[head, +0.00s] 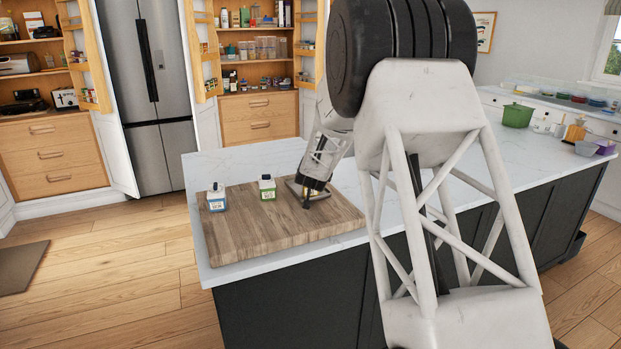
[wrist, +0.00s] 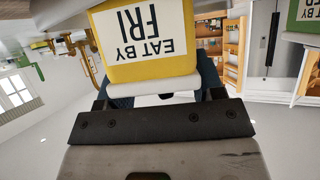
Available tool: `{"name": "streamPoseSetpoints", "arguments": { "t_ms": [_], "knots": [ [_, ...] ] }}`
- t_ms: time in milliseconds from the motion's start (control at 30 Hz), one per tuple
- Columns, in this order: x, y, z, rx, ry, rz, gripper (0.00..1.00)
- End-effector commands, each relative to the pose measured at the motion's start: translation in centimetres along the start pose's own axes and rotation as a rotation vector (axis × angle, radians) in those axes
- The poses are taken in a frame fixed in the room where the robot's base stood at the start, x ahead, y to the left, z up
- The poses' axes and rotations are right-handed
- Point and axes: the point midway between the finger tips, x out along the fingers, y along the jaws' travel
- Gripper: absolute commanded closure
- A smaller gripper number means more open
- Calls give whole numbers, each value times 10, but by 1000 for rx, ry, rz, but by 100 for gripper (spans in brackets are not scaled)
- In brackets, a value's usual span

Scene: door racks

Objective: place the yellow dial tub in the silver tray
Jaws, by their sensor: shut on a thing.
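The yellow tub (wrist: 148,62) fills the upper middle of the wrist view, with a white label reading "EAT BY FRI" upside down. My gripper (wrist: 152,96) is shut on it. In the head view my gripper (head: 308,197) is low over the wooden board, at the silver tray (head: 292,185). The tray is a small, flat grey square near the board's back right, partly covered by my gripper. The tub is largely hidden there, so I cannot tell whether it touches the tray.
The board's front is clear. A green pot (head: 517,115) stands farther back on the white counter.

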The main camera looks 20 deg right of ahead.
Motion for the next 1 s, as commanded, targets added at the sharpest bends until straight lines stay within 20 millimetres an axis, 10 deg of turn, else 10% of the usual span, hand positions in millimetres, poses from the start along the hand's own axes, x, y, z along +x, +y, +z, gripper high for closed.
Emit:
{"name": "streamPoseSetpoints", "arguments": {
  "t_ms": [133, 167, 333, 1000],
  "knots": [
    [1, 0, 2, 0, 1, 0, 77],
    [2, 0, 3, 0, 0, 0, 37],
    [1, 0, 3, 0, 0, 0, 13],
    [-16, 0, 0, 0, 0, 0, 13]
  ]
}}
